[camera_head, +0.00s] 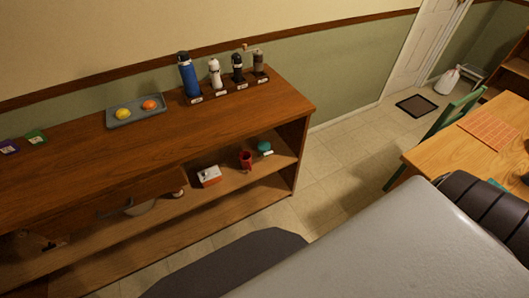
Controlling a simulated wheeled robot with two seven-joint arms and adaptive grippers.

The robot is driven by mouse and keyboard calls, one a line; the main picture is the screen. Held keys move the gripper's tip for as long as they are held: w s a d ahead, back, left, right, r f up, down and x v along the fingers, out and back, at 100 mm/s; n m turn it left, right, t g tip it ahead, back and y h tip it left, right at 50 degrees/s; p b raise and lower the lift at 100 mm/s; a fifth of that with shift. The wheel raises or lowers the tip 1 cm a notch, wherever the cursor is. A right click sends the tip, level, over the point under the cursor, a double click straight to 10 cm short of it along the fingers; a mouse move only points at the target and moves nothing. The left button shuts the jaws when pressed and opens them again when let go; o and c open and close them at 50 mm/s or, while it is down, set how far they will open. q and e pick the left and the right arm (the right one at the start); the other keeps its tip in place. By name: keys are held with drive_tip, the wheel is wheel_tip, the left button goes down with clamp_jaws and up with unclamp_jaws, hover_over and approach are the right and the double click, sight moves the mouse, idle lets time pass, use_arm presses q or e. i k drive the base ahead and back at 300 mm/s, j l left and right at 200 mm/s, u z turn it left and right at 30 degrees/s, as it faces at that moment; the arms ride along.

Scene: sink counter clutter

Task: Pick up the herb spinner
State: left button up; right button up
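I cannot tell for sure which item is the herb spinner. On the wooden sideboard top stand a tall blue bottle (188,76), a white mill (215,75), a black grinder (238,70) and a dark hand-crank grinder (259,66), in a row with small labels in front. On the shelf below are a small teal item (265,148), a red mug-like item (246,160) and a white and orange box (209,176). They are too small to read in detail. Neither of my grippers is in view.
A grey tray (137,113) with a yellow and an orange round item lies on the sideboard (225,119). Purple (9,147) and green (36,137) items lie at left. A wooden table (445,151) stands at right by a green chair (455,115). Tiled floor (335,165) between is clear.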

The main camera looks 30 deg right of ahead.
sight(263, 147)
drive_tip(key=l+z, duration=0.15)
drive_tip(key=z, duration=0.2)
drive_tip(key=k+l+z, duration=0.15)
drive_tip(key=z, duration=0.2)
drive_tip(key=l+z, duration=0.3)
drive_tip(key=j, duration=0.1)
